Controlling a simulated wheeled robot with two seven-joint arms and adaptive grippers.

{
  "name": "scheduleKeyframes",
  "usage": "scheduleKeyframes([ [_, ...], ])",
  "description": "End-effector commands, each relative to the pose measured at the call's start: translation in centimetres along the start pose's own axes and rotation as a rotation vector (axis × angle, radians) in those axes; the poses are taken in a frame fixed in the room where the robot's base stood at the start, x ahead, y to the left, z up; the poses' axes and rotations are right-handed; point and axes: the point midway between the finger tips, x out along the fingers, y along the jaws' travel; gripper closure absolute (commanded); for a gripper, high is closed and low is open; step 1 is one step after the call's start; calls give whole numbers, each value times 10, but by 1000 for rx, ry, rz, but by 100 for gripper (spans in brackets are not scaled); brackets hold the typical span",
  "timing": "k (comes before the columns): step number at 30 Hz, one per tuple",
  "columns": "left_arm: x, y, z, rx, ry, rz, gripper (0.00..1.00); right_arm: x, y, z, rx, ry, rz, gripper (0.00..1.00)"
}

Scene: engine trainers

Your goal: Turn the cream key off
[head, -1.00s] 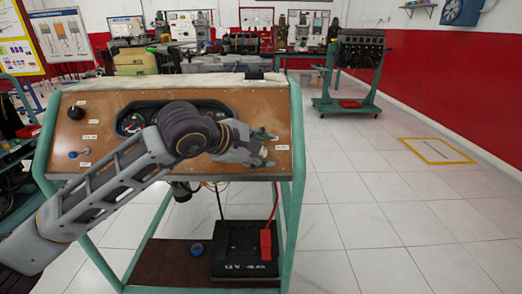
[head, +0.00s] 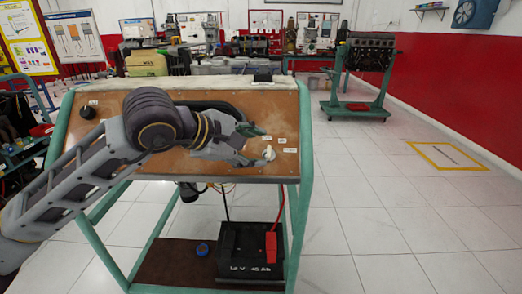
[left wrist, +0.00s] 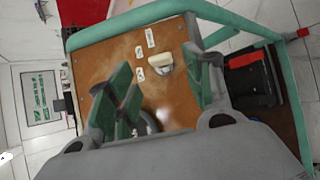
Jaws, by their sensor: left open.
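The cream key (head: 269,153) sticks out of the right part of the brown panel (head: 225,166) on the green-framed engine trainer. In the left wrist view the key (left wrist: 163,62) looks like a pale blunt tab on the panel, beside several small white labels. My left gripper (head: 256,147) is open in front of the panel, just left of the key. In the left wrist view its fingers (left wrist: 160,78) are spread to either side of the key. I cannot tell whether either finger touches it. My right gripper is not in view.
A black knob (head: 88,112) sits at the panel's upper left. My left arm hides much of the panel and its gauge cluster. A battery (head: 247,252) with a red cable stands on the trainer's lower shelf. Another engine stand (head: 357,75) is farther back right, with clear floor between.

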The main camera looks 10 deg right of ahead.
Motion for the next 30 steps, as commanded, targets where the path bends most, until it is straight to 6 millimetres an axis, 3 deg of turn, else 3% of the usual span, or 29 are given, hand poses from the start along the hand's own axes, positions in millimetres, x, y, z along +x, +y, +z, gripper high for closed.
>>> scheduleKeyframes([
  [6,-30,0,-1,0,2,0,48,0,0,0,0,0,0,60],
  [12,-46,0,-1,-1,2,-1,48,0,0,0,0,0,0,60],
  [30,-49,-1,0,-1,0,-2,48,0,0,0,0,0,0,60],
])
